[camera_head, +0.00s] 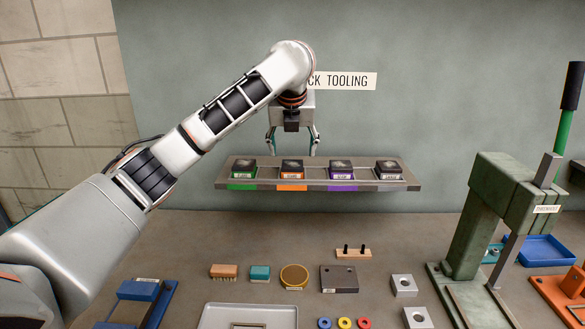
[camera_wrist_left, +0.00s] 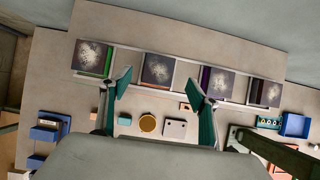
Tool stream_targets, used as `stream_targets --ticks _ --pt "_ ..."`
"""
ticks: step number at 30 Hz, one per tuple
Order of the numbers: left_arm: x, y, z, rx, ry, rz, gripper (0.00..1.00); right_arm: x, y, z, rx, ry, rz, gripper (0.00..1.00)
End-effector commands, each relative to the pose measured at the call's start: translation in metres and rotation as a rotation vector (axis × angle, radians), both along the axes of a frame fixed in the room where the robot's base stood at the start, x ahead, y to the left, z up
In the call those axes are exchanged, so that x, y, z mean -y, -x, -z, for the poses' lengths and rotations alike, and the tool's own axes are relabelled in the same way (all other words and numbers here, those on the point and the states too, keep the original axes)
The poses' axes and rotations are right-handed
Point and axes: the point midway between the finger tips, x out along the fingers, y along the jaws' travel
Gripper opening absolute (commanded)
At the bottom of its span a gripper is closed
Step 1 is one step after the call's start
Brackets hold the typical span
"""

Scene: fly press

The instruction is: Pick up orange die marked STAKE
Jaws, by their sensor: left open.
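The orange die (camera_head: 291,185) sits in a slot on the wall shelf, second from left, with a dark mottled top and a white label too small to read. It also shows in the left wrist view (camera_wrist_left: 157,68), with a thin orange edge. My left gripper (camera_head: 293,149) is open and empty, pointing down above the orange die, its fingers to either side and apart from it. In the left wrist view, the teal fingertips of this gripper (camera_wrist_left: 159,77) straddle the die's column. My right gripper is in neither view.
A green die (camera_head: 243,175) stands left of it; a purple die (camera_head: 341,176) and a grey die (camera_head: 389,176) stand right. The shelf (camera_head: 225,183) juts from the wall above a bench. A green fly press (camera_head: 490,205) stands at right.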

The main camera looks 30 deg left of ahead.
Motion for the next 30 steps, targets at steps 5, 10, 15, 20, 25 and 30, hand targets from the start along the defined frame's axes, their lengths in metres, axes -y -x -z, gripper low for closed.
stream_targets --ticks 5,10,15,20,25,30 --pt "-0.002 -0.005 0.014 -0.003 0.001 0.001 0.61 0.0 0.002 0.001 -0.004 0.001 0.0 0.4" --pt "-0.007 -0.012 0.037 -0.003 0.003 0.0 0.61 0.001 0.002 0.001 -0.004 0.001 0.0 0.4" --pt "-0.012 -0.02 0.05 0.0 0.001 -0.002 0.61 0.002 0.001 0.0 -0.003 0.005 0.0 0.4" --pt "-0.012 -0.022 0.051 0.002 0.0 0.0 0.61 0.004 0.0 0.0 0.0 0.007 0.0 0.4" --pt "-0.012 -0.022 0.051 0.001 0.0 0.0 0.43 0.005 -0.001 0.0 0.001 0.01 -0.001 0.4" --pt "-0.012 -0.021 0.051 0.002 -0.001 0.0 0.0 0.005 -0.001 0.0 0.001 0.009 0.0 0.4"
